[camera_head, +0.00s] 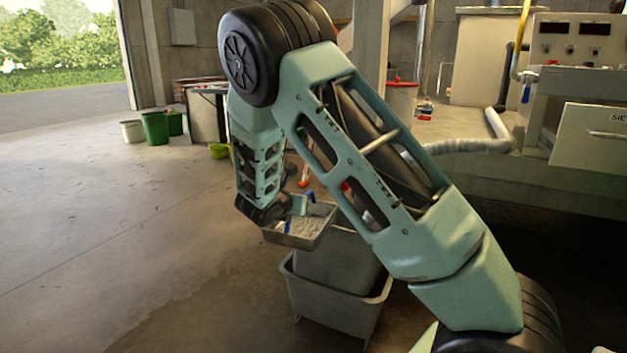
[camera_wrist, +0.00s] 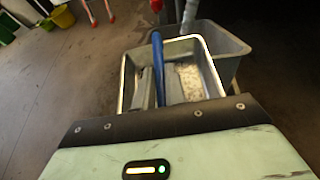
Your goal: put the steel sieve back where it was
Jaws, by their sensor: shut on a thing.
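The steel sieve (camera_head: 283,238) is a shallow rectangular pan with pale grainy material in it. In the head view it hangs from my gripper (camera_head: 298,210), just above and to the left of a grey bin (camera_head: 335,264). My gripper, with blue fingertips, is shut on it. In the wrist view the sieve (camera_wrist: 208,66) is straight ahead of the gripper. A blue finger (camera_wrist: 158,65) crosses it, and the bin (camera_wrist: 228,42) shows behind and to the right. The exact grip point is partly hidden. I cannot tell whether the sieve touches the bin.
The grey bin sits in a wider grey tub (camera_head: 330,310) on the floor. A machine with a white drawer (camera_head: 592,137) and control panel (camera_head: 580,45) stands at the right. Green buckets (camera_head: 155,127) and a white one (camera_head: 132,131) stand back left. The left floor is clear.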

